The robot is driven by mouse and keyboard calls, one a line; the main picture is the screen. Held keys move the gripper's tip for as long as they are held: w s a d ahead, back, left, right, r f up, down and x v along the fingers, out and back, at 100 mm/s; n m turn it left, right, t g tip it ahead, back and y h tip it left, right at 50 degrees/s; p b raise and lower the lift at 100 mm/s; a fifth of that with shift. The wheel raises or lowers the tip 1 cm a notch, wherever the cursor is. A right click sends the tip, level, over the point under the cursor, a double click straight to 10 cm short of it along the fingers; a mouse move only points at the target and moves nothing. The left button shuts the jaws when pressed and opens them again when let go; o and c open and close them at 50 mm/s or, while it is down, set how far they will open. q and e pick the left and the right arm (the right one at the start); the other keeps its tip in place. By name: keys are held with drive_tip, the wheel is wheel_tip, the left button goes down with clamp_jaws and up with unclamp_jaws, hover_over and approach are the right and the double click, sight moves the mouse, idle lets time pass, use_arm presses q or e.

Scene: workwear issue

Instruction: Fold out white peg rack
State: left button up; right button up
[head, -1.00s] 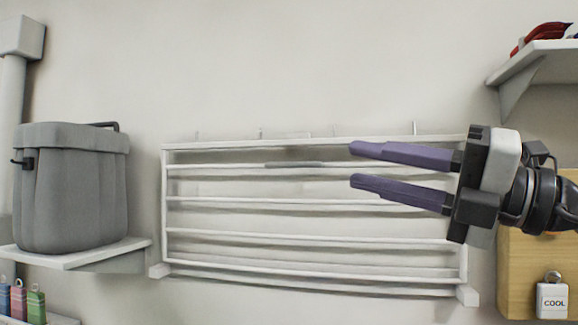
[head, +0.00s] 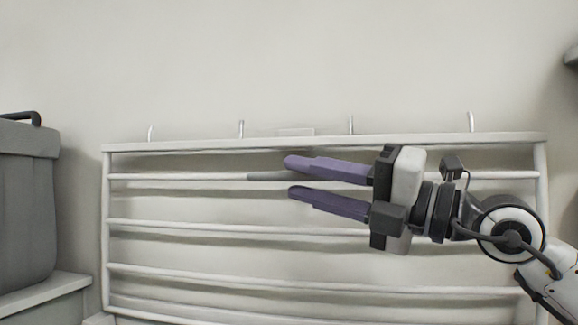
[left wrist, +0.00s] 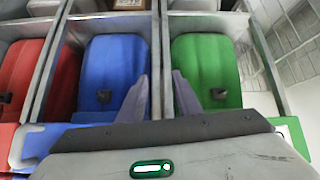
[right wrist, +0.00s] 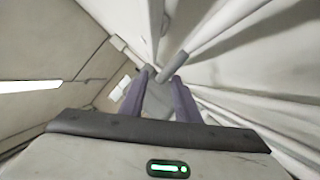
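The white peg rack (head: 330,141) is against the wall in the head view, a wide frame with several horizontal bars. A grey sleeve (head: 266,177) sits on its upper bar. My right gripper (head: 290,177) is open in front of the rack, fingers pointing left, one above and one below the sleeve's line in the picture. The upper finger hides the sleeve's right part. In the right wrist view, the sleeve (right wrist: 174,66) shows near the open fingertips (right wrist: 161,76); I cannot tell whether they touch. My left gripper (left wrist: 160,80) is open and empty, seen only in the left wrist view.
Several pegs stand above the rack's top rail. A grey lidded container (head: 28,210) stands on a shelf (head: 45,295) at left. The left wrist view shows red (left wrist: 20,75), blue (left wrist: 113,65) and green (left wrist: 205,65) items in compartments. The wall above the rack is clear.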

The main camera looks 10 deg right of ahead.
sight(299, 180)
drive_tip(key=shift+p+x, duration=0.35)
drive_tip(key=shift+x, duration=1.25)
clamp_jaws()
